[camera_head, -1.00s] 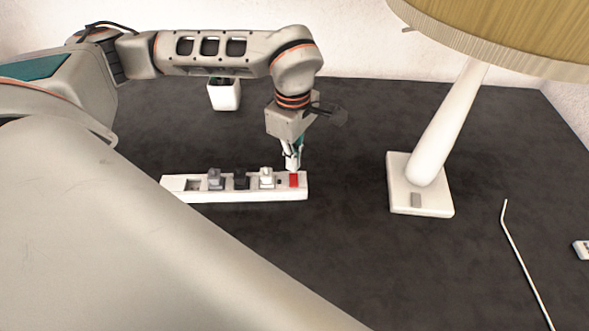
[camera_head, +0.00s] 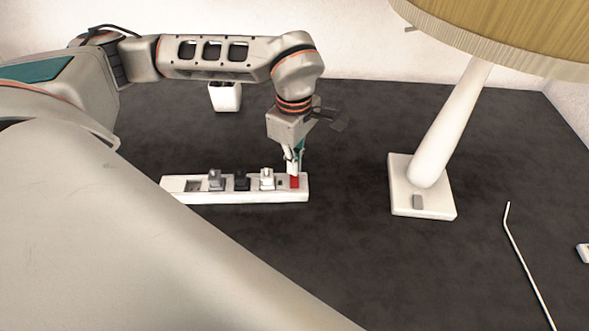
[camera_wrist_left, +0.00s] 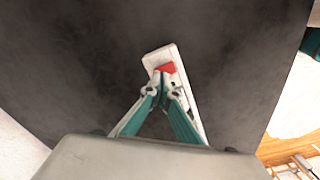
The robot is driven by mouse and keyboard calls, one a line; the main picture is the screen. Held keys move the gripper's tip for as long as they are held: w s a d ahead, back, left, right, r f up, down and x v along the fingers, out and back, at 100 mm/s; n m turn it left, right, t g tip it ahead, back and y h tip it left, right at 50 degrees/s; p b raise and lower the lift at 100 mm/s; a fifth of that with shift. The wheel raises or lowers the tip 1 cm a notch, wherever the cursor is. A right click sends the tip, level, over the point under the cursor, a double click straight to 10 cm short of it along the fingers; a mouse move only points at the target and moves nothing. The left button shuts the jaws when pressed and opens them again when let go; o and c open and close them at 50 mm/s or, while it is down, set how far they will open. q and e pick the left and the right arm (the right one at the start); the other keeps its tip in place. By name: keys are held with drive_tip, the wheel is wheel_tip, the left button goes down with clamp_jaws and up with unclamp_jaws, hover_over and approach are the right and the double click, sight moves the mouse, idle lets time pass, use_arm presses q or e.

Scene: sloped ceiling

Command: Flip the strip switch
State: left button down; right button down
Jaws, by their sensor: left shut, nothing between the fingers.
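A white power strip (camera_head: 240,197) lies on the dark tabletop, with several plugs in it. Its red switch (camera_head: 295,183) is at the right end. The strip (camera_wrist_left: 157,58) and the red switch (camera_wrist_left: 167,68) also show in the left wrist view. My left gripper (camera_head: 293,172) points down with its fingertips at the red switch; whether they touch it I cannot tell. In the left wrist view my left gripper (camera_wrist_left: 162,80) is shut and empty, its tips overlapping the switch's near edge. My right gripper is not in view.
A lamp with a white base (camera_head: 436,207) and a yellow shade (camera_head: 500,35) stands right of the strip. A thin white stick (camera_head: 525,262) lies at the right. A white pot (camera_head: 225,97) stands behind my left arm.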

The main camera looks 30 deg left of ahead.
sight(294, 177)
use_arm(q)
drive_tip(key=shift+f+b, duration=0.6)
drive_tip(key=shift+f, duration=0.6)
idle(1.1)
drive_tip(key=shift+r+p, duration=1.3)
drive_tip(key=shift+r, duration=0.45)
drive_tip(key=shift+r+p, duration=1.35)
drive_tip(key=shift+r, duration=0.5)
drive_tip(key=shift+f, duration=0.1)
drive_tip(key=shift+s, duration=0.1)
